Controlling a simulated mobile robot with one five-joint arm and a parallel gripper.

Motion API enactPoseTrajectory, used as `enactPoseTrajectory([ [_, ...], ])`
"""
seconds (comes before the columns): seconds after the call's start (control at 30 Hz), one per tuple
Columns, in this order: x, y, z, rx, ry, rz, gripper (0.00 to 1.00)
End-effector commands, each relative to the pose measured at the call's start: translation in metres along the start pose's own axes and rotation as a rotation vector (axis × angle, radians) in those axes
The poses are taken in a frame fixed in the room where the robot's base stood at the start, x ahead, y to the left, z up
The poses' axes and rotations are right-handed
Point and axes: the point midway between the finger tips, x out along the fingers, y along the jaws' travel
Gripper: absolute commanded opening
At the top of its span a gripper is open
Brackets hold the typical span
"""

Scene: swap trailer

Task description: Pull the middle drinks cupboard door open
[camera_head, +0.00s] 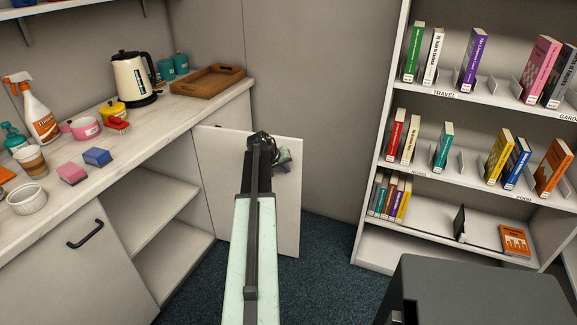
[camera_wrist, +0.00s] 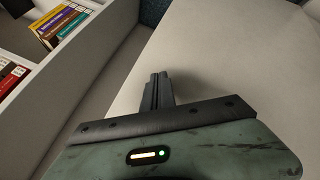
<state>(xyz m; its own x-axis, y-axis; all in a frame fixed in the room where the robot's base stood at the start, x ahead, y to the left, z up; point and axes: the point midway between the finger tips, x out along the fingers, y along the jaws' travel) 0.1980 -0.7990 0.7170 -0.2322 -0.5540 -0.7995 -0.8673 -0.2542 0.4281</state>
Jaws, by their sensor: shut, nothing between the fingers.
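The open drinks cupboard door (camera_head: 222,160) is a pale panel swung well out from the counter front at its right end, with the shelved inside (camera_head: 165,225) of the cupboard exposed to its left. My gripper (camera_head: 283,157) is in front of this door in the head view, and my arm covers part of the panel. In the wrist view my gripper's fingers (camera_wrist: 158,78) are closed together and empty beside a broad pale panel (camera_wrist: 225,60), which looks like the door. I cannot tell whether they touch it. The door's handle is not visible.
A shut cupboard door (camera_head: 75,265) with a black handle (camera_head: 85,234) is at left. The counter (camera_head: 150,135) holds a kettle, bottles, a tray and cups. A bookshelf (camera_head: 385,165) stands at right. A dark grey box-like surface (camera_head: 480,290) is at lower right. Blue carpet (camera_head: 325,240) is free between.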

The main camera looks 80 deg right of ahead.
Motion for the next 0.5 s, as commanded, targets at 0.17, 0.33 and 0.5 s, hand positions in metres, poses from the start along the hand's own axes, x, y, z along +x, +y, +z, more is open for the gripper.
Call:
enactPoseTrajectory([
  [0.17,-0.047,0.025,0.015,0.004,-0.006,0.001,0.00],
  [0.33,-0.080,0.049,0.025,0.005,-0.007,0.000,0.00],
  [0.5,-0.089,0.056,0.031,0.005,-0.008,-0.001,0.00],
])
